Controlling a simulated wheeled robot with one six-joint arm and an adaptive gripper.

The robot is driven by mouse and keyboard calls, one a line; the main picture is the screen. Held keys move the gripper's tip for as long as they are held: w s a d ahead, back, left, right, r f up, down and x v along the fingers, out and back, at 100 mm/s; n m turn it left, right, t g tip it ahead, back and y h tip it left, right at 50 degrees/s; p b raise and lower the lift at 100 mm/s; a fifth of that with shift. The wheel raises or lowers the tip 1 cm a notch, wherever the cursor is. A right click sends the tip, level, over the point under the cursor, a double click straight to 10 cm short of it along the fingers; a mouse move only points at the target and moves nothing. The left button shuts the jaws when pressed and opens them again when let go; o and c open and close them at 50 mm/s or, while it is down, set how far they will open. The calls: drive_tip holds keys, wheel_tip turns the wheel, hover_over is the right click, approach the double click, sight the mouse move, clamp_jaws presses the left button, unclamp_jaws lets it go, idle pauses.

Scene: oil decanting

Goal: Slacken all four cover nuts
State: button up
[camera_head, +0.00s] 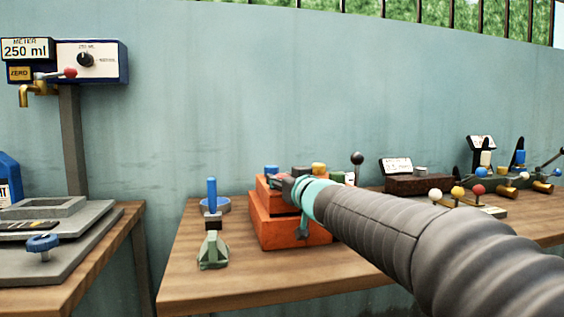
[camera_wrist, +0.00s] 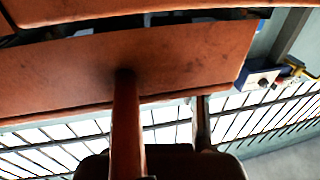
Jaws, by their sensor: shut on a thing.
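An orange box-like housing (camera_head: 272,229) stands on the wooden bench, with an upper orange part like a cover. A blue cap (camera_head: 271,170), a dark grey cap (camera_head: 301,171) and a yellow cap (camera_head: 319,168) show at its top. I cannot tell whether these are cover nuts. My gripper (camera_head: 281,183) reaches the housing's upper front from the right and hides part of it. In the wrist view, its two fingers (camera_wrist: 163,88) point at the orange housing (camera_wrist: 180,55), which fills the upper part. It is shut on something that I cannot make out.
A blue-handled tool (camera_head: 212,190) and a grey-green block (camera_head: 213,251) stand left of the housing. A dark ball-topped lever (camera_head: 357,159) is behind my arm. Coloured ball levers (camera_head: 457,192) are at right. A gap separates this bench from the left one.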

drive_tip(key=shift+r+n+g+y+p, duration=0.1)
drive_tip(key=shift+n+g+y+p, duration=0.3)
drive_tip(key=shift+y, duration=0.3)
drive_tip(key=shift+f+n+y, duration=0.25)
drive_tip(key=shift+n+y, duration=0.15)
drive_tip(key=o, duration=1.2)
drive_tip(key=shift+c, duration=0.2)
drive_tip(key=shift+s+d+r, duration=0.1)
drive_tip(key=v, duration=1.2)
drive_tip(key=shift+r, duration=0.15)
